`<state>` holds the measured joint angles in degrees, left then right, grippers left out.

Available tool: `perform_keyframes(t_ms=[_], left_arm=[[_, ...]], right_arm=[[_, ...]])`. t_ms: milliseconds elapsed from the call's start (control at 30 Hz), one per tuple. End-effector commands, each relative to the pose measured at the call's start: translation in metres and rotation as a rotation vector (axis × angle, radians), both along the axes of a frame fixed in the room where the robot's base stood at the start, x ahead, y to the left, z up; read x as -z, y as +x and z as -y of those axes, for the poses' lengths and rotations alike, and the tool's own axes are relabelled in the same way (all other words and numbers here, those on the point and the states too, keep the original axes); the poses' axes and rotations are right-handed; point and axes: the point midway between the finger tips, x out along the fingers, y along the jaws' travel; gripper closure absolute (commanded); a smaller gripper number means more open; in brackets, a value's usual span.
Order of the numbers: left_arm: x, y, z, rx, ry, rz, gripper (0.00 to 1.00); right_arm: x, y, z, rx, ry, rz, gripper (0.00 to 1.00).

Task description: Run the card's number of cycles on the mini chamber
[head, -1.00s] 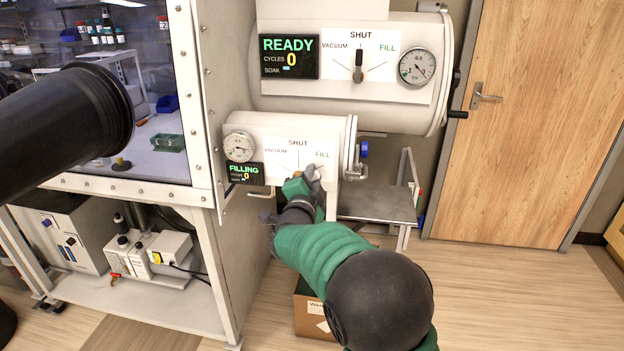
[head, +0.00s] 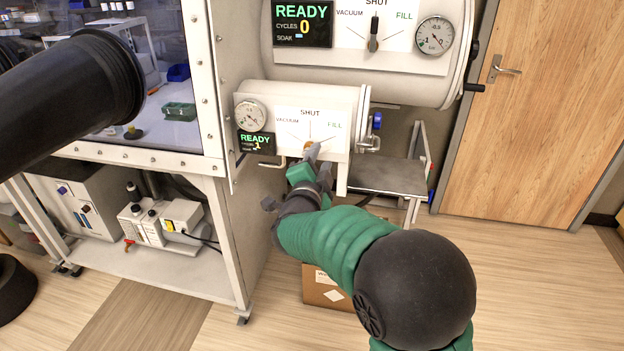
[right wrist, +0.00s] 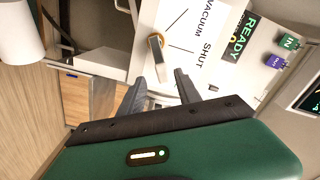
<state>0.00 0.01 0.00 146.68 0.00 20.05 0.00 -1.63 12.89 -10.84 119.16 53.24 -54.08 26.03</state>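The mini chamber (head: 355,100) is the small white cylinder under the larger one. Its display (head: 257,141) reads READY in green; the cycle digit is no longer 0 but too small to read surely. Its gauge (head: 251,115) is above the display. My left gripper is out of view, and no card is seen.
The larger chamber (head: 400,70) above has its own READY display (head: 302,24), showing 0 cycles. A grey shelf (head: 388,178) stands right of the mini chamber. A cardboard box (head: 325,290) sits on the floor below my right arm. The right-hand floor is clear.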

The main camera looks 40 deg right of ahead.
Motion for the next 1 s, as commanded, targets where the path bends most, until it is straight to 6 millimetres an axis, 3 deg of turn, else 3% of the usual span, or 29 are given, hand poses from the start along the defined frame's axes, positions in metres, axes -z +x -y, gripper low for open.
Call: perform_keyframes(t_ms=[200, 400, 1000], left_arm=[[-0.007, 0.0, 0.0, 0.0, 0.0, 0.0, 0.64], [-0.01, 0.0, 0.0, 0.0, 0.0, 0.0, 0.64], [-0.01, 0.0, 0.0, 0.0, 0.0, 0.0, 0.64]], right_arm=[[-0.001, -0.042, -0.051, -0.005, 0.001, -0.002, 0.6], [0.001, -0.067, -0.08, -0.003, 0.002, -0.003, 0.6], [0.002, -0.073, -0.086, 0.001, 0.002, -0.003, 0.6]])
